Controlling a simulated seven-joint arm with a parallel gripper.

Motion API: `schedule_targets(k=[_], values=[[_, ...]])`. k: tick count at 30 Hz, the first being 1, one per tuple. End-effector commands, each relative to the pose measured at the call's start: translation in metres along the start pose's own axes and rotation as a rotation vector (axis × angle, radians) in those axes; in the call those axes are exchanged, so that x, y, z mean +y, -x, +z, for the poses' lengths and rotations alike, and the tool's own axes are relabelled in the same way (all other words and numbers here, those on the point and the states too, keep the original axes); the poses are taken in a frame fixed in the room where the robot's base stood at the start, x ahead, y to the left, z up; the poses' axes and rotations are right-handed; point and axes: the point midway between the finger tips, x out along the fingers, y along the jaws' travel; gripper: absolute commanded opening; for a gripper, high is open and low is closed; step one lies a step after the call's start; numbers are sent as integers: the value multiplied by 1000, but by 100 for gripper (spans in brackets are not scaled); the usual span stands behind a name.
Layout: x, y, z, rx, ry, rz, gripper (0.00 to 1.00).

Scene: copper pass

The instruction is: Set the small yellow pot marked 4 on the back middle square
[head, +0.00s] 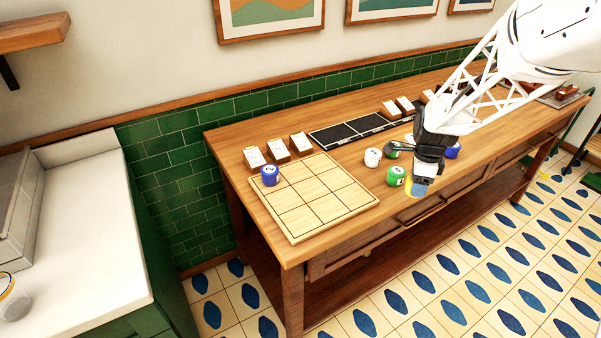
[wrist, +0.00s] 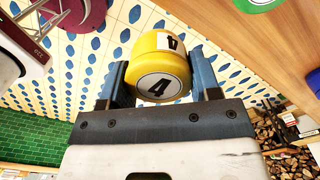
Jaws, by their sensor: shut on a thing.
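My gripper (head: 418,184) is shut on the small yellow pot marked 4 (wrist: 158,52), which sits between the two blue fingers in the wrist view. In the head view the pot is mostly hidden by the gripper, and only a bit of yellow shows. The gripper is over the front edge of the wooden table, right of the board. The pale wooden board (head: 322,194) has a three-by-three grid. A blue pot (head: 270,175) stands on its back left square. The back middle square (head: 297,172) is empty.
A white pot (head: 373,157) and a green pot (head: 396,176) stand between board and gripper. Another green pot (head: 392,151) and a blue pot (head: 452,151) are near my gripper. Card holders (head: 278,149) and a black strip (head: 345,132) lie behind the board.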

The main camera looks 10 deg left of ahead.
Motion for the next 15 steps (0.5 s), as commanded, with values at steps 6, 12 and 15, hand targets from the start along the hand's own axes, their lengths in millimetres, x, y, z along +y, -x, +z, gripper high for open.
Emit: schedule_targets(k=[6,12,15], values=[[8,3,43,0,-14,-1,30],[20,6,87,0,-36,-1,30],[26,8,109,0,-48,-1,30]])
